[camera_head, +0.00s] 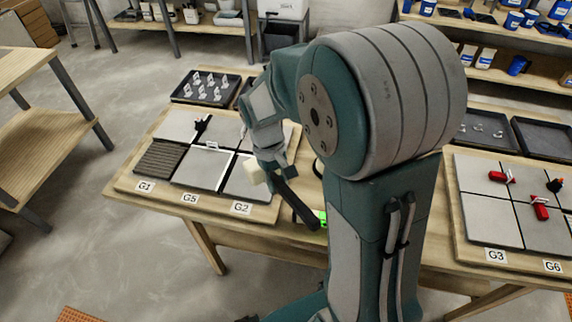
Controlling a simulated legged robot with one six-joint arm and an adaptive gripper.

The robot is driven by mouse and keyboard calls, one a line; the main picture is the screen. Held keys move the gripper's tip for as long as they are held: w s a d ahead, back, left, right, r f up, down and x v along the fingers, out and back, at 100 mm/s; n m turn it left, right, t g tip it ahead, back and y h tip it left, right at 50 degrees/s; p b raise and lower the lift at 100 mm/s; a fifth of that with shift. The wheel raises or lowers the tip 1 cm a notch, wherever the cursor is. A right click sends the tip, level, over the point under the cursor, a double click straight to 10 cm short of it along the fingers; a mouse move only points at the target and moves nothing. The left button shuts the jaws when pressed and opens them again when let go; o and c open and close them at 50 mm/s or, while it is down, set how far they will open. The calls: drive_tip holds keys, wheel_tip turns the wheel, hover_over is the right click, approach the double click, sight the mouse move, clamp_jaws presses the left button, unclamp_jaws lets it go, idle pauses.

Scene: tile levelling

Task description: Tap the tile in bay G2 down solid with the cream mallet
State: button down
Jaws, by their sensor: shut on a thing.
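The tile in bay G2 (236,186) is a grey slab at the front right of the left tile board, behind the G2 label (241,207). The arm and mallet hide part of it. My gripper (273,166) is shut on the cream mallet (256,173). The pale mallet head shows at the left of the gripper, over the G2 tile. A dark bar slants from the gripper down to the right, towards a bright green piece (320,217). I cannot tell whether the mallet head touches the tile. The fingertips are small and partly hidden.
A ribbed dark bed (160,158) lies in bay G1, left of G5. A black tool (201,127) stands on the back tiles. A tray of pale clips (205,87) is behind. Another tile board (480,178) with red tools is at the right. My arm blocks the middle.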

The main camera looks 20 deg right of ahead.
drive_tip(key=f, duration=0.8)
drive_tip(key=shift+a+f, duration=0.1)
drive_tip(key=shift+a, duration=0.25)
drive_tip(key=shift+a+f, duration=0.15)
drive_tip(key=shift+a, duration=0.25)
drive_tip(key=shift+r, duration=2.25)
drive_tip(key=f, duration=0.5)
drive_tip(key=shift+s+d, duration=0.1)
drive_tip(key=shift+d, duration=0.2)
drive_tip(key=shift+d+r, duration=0.1)
drive_tip(key=shift+r, duration=0.15)
wheel_tip(320, 180, up, 5)
drive_tip(key=shift+f, duration=0.1)
